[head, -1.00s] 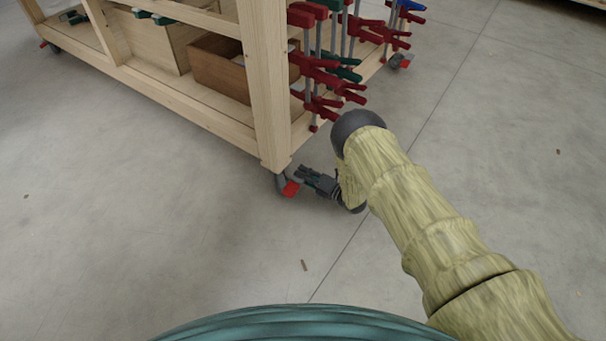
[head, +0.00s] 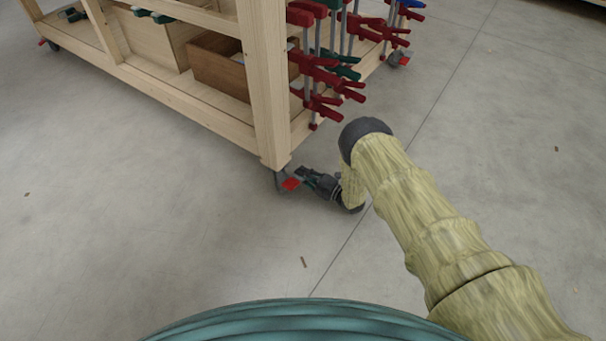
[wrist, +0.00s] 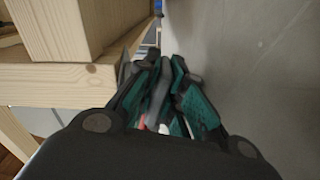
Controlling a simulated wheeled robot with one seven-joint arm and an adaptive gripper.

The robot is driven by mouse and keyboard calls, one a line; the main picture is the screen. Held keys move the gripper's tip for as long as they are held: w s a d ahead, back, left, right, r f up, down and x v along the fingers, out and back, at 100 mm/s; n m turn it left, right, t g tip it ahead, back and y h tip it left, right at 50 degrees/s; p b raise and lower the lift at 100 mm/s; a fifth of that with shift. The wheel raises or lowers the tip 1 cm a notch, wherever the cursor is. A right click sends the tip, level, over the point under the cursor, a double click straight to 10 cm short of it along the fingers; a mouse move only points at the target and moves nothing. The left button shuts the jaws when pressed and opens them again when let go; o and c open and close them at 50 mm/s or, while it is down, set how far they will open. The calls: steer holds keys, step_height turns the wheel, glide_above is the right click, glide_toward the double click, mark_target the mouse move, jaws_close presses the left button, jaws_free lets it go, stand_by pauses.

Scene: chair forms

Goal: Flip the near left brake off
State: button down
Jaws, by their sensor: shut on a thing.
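The near left brake (head: 291,184) is a small red pedal on the grey caster (head: 279,181) under the cart's near corner post. My gripper (head: 302,175) is low by the floor, reaching in from the right, with its fingertips right at the pedal and caster. In the wrist view my gripper's dark and green fingers (wrist: 166,100) are close together around a grey piece. A small patch of red (wrist: 141,122) shows low between them. The fingers hide most of the brake, so the exact contact is not clear.
The wooden cart (head: 269,100) stands above and left of my gripper, its bottom frame close by in the wrist view. Red and green clamps (head: 325,75) hang on its right end. A brown box (head: 219,68) sits on its lower shelf. The floor to the right and in front is clear.

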stand_by(0.3)
steer(key=c, duration=1.5)
jaws_free()
steer(key=shift+s+d, duration=0.1)
steer(key=v, duration=1.1)
steer(key=shift+s+d, duration=0.25)
steer(key=shift+d, duration=0.05)
